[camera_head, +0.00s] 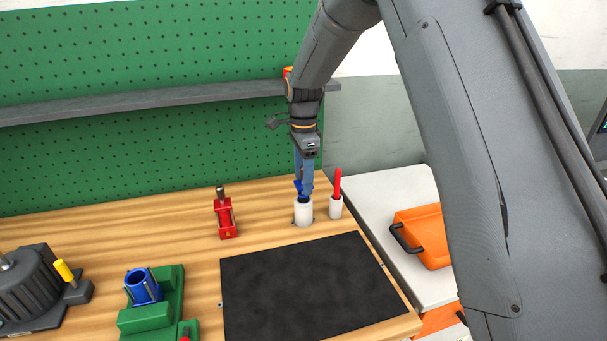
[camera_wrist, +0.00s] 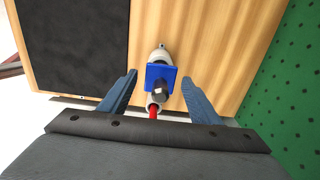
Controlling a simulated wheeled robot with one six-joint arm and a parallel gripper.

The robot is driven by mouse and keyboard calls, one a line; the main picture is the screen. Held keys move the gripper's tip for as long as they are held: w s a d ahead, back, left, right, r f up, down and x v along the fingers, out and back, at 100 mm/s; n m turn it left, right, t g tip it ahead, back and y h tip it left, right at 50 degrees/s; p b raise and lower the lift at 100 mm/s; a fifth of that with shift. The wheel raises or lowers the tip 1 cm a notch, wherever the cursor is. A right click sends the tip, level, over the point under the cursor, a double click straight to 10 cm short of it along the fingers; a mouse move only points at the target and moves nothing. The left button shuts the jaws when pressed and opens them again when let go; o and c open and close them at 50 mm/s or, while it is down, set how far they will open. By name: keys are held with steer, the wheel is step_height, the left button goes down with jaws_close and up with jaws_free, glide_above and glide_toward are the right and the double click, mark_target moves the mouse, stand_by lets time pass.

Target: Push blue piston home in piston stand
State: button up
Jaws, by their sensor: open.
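The blue piston (camera_head: 299,187) stands in a white cylindrical stand (camera_head: 303,213) at the back right of the wooden bench. In the wrist view the piston's blue square top (camera_wrist: 153,72) carries a dark knob, with the white stand (camera_wrist: 160,53) partly hidden behind it. My gripper (camera_head: 304,190) points down over the piston. In the wrist view its two fingers (camera_wrist: 160,97) are apart, one on each side of the piston, with gaps between. How deep the piston sits in the stand is hidden by the fingers.
A red rod in a white holder (camera_head: 336,207) stands close to the right. A red part (camera_head: 225,217) stands to the left. A black mat (camera_head: 310,288) lies in front. A green fixture with a blue cylinder (camera_head: 143,287) is front left. A shelf (camera_head: 150,105) runs along the pegboard.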

steer(key=c, duration=1.3)
steer(key=shift+r+p, duration=0.65)
steer(key=shift+r, duration=0.35)
steer(key=shift+c, duration=0.3)
steer(key=shift+p, duration=0.45)
steer(key=shift+f+b, duration=0.3)
steer(key=shift+f, duration=0.6)
steer(key=o, duration=1.4)
steer(key=shift+c, duration=0.2)
steer(key=shift+r, duration=0.1)
steer(key=shift+r+b, duration=1.3)
steer(key=shift+r, duration=2.55)
